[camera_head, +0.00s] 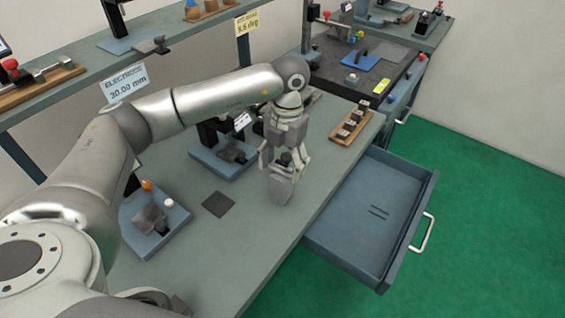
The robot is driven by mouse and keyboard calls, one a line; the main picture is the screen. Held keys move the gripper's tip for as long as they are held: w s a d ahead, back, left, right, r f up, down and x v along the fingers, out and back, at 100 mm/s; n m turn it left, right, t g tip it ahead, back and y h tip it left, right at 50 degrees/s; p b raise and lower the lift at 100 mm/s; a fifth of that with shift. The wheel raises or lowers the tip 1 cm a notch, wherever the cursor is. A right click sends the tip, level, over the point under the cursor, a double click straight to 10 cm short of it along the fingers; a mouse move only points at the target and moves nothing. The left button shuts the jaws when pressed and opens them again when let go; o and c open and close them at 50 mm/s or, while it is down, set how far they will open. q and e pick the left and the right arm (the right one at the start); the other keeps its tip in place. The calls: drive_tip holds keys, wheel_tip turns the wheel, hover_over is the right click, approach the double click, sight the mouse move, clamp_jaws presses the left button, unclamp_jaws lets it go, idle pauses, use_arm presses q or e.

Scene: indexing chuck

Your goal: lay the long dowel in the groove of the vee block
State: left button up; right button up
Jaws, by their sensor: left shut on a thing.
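My left gripper (284,166) points down over the bench and is shut on a grey block with a dark knob-like top (281,189). The block is between and below the fingers; I cannot tell whether it touches the bench. Two thin dark rods or slots (379,212) show on the floor of the open drawer; I cannot tell if either is the long dowel. I cannot clearly make out a vee groove. My right gripper is not in view.
The blue-grey drawer (425,205) stands open at the bench's right edge. A blue-based fixture (152,252) and a dark square pad (218,204) lie left of the gripper. A wooden rack (342,139) stands behind right. The front bench top (215,265) is clear.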

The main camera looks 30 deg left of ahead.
use_arm(q)
drive_tip(key=shift+f, duration=0.2)
idle(0.4)
drive_tip(key=o, duration=1.1)
drive_tip(key=shift+o, duration=0.2)
wheel_tip(320, 180, up, 12)
drive_tip(key=w, duration=0.1)
drive_tip(key=shift+w, duration=0.25)
